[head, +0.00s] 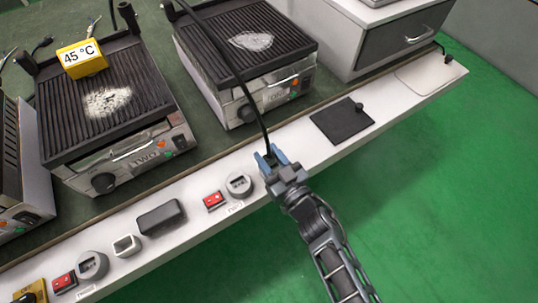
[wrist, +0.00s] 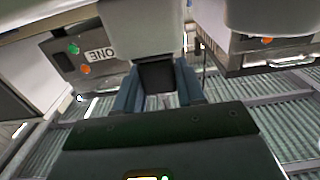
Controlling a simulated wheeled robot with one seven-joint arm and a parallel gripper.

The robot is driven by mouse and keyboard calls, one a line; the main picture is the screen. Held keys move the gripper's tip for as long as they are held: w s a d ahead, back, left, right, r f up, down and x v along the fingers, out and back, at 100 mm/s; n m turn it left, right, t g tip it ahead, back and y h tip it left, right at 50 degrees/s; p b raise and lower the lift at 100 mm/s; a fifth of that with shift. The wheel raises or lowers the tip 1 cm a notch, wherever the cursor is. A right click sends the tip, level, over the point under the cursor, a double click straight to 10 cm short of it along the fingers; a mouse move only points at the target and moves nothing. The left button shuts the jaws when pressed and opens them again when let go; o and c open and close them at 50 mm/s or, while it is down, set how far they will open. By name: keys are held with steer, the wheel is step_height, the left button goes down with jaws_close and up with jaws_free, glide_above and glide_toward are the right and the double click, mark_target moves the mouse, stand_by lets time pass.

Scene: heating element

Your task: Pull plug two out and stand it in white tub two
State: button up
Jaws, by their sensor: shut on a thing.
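My gripper (head: 271,158) is shut on a dark plug at the end of a black cable (head: 245,92), just right of a round grey socket (head: 238,183) with a label below it. The plug is mostly hidden by the fingers in the head view. In the wrist view a black block (wrist: 157,77) shows between the blue-grey fingers. The socket's face looks open, with no plug in it. A small white square tub (head: 126,245) stands further left on the white ledge. I cannot read a number on it.
A red switch (head: 213,200) and a dark grey box (head: 161,217) sit on the ledge. A black plate with a knob (head: 342,121) lies to the right. Griddle TWO (head: 122,165) and another griddle (head: 262,100) stand behind. The green floor (head: 430,210) in front is clear.

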steer(key=shift+f+b, duration=0.45)
steer(key=shift+f, duration=0.15)
steer(key=o, duration=1.1)
steer(key=shift+o, duration=0.2)
steer(key=p+v, duration=0.1)
steer(key=v, duration=0.6)
steer(key=shift+s+d, duration=0.25)
steer(key=shift+s, duration=0.05)
steer(key=s+d+r+m+t+h, duration=0.1)
steer(key=s+d+r+m+h, duration=0.2)
steer(key=s+d, duration=0.55)
steer(key=s+d+r+m+h, duration=0.1)
steer(key=s+d+r+h, duration=0.3)
steer(key=s, duration=0.7)
steer(key=s+d+r+m+h, duration=0.1)
steer(key=s+d+r, duration=0.2)
steer(key=s+r, duration=0.2)
steer(key=s+d+r+m+g+h, duration=0.1)
steer(key=s+d+r+h, duration=0.1)
steer(key=s+r, duration=0.4)
step_height(320, 180, up, 5)
steer(key=shift+s+d+r+m+p, duration=0.1)
steer(key=shift+s+d+m+p, duration=0.1)
steer(key=shift+d+m+p, duration=0.25)
